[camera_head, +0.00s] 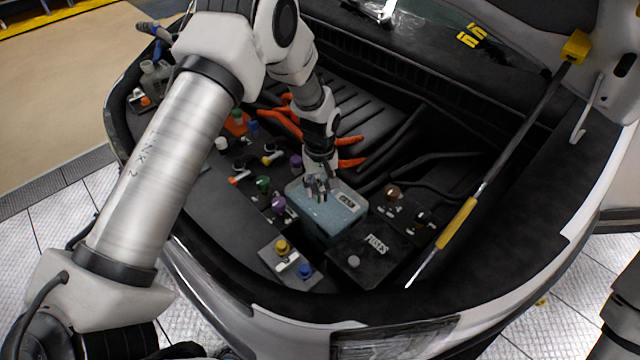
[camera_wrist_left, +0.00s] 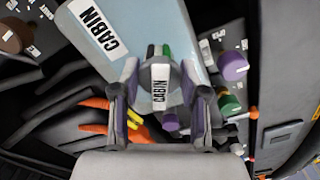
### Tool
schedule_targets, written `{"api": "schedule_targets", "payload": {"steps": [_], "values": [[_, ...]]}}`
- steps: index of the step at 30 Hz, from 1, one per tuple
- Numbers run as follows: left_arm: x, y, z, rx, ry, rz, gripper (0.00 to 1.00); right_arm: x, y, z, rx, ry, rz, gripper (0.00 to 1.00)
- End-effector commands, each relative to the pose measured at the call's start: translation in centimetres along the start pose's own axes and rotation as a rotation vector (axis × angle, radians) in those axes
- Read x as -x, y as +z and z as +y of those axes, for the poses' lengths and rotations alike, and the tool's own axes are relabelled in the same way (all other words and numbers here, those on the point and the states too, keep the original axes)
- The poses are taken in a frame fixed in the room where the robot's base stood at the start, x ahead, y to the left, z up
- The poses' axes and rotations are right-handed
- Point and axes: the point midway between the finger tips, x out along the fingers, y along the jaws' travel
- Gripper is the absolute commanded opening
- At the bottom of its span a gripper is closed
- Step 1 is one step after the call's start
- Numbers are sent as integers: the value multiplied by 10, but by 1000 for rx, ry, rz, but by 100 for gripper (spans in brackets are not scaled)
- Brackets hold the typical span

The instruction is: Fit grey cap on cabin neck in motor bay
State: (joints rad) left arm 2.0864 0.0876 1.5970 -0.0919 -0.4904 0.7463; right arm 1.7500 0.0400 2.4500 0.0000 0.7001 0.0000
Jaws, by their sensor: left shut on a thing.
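My left gripper (camera_head: 320,188) reaches down from above to the top of the pale blue cabin tank (camera_head: 345,214). In the left wrist view the gripper (camera_wrist_left: 160,95) is shut on a grey cap (camera_wrist_left: 175,75) with a white CABIN label, one finger on each side. The tank (camera_wrist_left: 145,35) with its own CABIN label lies right behind the cap. The cabin neck is hidden by the cap and fingers, so I cannot tell whether the cap touches it. My right gripper is not in view.
A purple cap (camera_head: 278,204) and a green cap (camera_head: 263,184) stand left of the tank. A black fuse box (camera_head: 362,262) is in front. Orange cables (camera_head: 284,124) run behind. A yellow-gripped prop rod (camera_head: 456,222) slants up at the right.

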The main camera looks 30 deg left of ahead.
Motion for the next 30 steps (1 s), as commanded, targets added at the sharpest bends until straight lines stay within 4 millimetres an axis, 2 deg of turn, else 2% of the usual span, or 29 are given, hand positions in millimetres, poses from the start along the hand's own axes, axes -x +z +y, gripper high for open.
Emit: {"api": "schedule_targets", "payload": {"steps": [3,11,15,18,26,27,29,30], "values": [[0,0,0,-67,0,0,17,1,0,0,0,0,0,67],[0,-1,0,-92,1,1,17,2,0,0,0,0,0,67],[1,-1,0,-273,1,1,17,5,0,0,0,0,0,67],[0,-1,0,-347,1,2,17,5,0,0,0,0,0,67],[1,-2,0,-376,2,3,17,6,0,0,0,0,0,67],[1,-2,0,-398,2,3,47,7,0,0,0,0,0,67],[0,-2,0,-395,2,3,68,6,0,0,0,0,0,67],[0,-2,0,-394,2,3,73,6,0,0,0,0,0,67]]}}
